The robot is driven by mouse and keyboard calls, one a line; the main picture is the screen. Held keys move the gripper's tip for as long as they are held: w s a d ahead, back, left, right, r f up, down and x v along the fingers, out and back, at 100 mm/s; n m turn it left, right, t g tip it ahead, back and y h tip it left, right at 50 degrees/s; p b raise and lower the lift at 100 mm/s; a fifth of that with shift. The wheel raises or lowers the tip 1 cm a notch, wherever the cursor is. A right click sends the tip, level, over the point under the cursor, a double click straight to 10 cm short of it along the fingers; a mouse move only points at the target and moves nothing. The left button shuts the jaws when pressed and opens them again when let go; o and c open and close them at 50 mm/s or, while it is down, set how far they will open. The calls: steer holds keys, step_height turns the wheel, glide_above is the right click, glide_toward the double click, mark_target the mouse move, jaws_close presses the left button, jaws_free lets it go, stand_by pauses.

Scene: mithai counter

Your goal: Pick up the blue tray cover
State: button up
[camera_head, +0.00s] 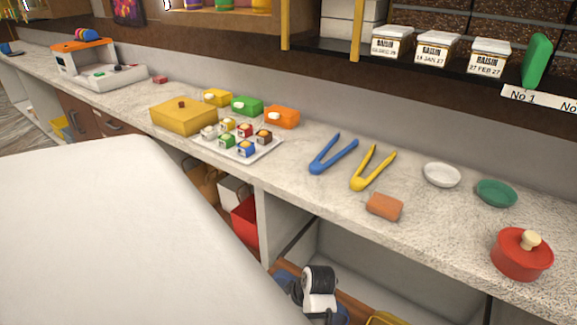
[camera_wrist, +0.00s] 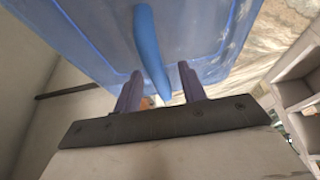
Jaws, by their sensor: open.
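The blue tray cover (camera_wrist: 85,30) is a see-through blue sheet with a raised rim, filling the upper middle of the wrist view. Its solid blue handle bar (camera_wrist: 150,50) runs down the middle. My gripper (camera_wrist: 160,75) is open. Its two fingers stand on either side of the handle's near end, with a gap on each side. Whether the fingers touch the cover cannot be told. In the head view, patches of blue (camera_head: 284,275) show low beside a black and white part in the lower shelf space; they may be the cover, mostly hidden.
The counter (camera_head: 440,215) above carries blue tongs (camera_head: 332,155), yellow tongs (camera_head: 373,168), a brown block (camera_head: 385,206), small dishes and a red lidded pot (camera_head: 522,256). A shelf divider (camera_head: 278,225) stands left of the open lower bay. A yellow item (camera_head: 385,319) lies at the bottom edge.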

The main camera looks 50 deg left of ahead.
steer(key=shift+a+f, duration=0.15)
steer(key=shift+f, duration=0.3)
steer(key=shift+c, duration=0.2)
jaws_close()
steer(key=shift+r, duration=0.15)
